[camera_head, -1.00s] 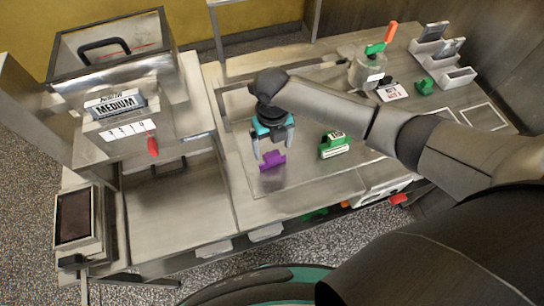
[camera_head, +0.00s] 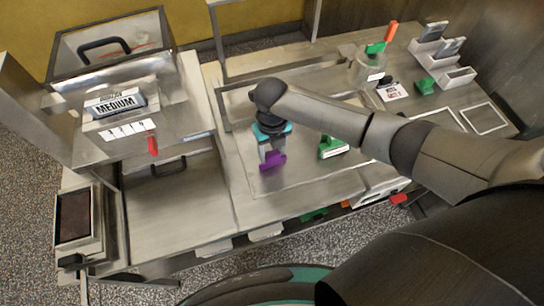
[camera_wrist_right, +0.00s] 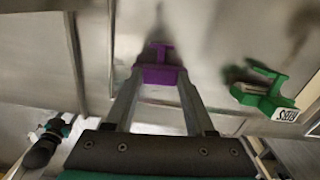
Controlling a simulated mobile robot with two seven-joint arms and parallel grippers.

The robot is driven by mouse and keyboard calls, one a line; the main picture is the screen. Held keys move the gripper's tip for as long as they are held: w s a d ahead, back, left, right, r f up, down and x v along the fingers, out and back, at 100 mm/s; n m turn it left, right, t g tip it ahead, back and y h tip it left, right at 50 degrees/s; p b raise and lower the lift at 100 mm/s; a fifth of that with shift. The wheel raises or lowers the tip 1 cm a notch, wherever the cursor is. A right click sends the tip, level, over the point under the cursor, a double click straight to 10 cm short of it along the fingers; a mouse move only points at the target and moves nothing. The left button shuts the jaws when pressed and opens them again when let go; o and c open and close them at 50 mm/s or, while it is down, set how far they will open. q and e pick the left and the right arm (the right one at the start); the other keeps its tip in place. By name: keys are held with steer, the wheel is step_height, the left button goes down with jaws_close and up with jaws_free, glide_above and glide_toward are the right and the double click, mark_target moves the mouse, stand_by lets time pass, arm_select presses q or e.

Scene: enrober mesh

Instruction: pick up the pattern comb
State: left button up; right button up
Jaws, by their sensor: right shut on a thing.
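The purple pattern comb (camera_head: 272,161) stands on the steel worktop (camera_head: 300,178), about where it was before. My right gripper (camera_head: 270,152) reaches down from above and is shut on it. In the right wrist view, the purple comb (camera_wrist_right: 158,75) sits between the two finger ends of my right gripper (camera_wrist_right: 158,82), with its T-shaped top pointing away. I cannot tell any gap between comb and worktop. My left gripper does not show in the head view.
A green labelled piece (camera_head: 333,146) stands right of the comb. Further right are a jar (camera_head: 368,72) with a green and orange tool, a small green block (camera_head: 425,86) and grey bins (camera_head: 440,58). A machine marked MEDIUM (camera_head: 115,103) stands left. The worktop's front part is clear.

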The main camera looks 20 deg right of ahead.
mark_target(272, 154)
jaws_close()
steer(key=shift+r, duration=0.1)
step_height(272, 154, up, 20)
steer(key=p, duration=0.1)
stand_by(0.4)
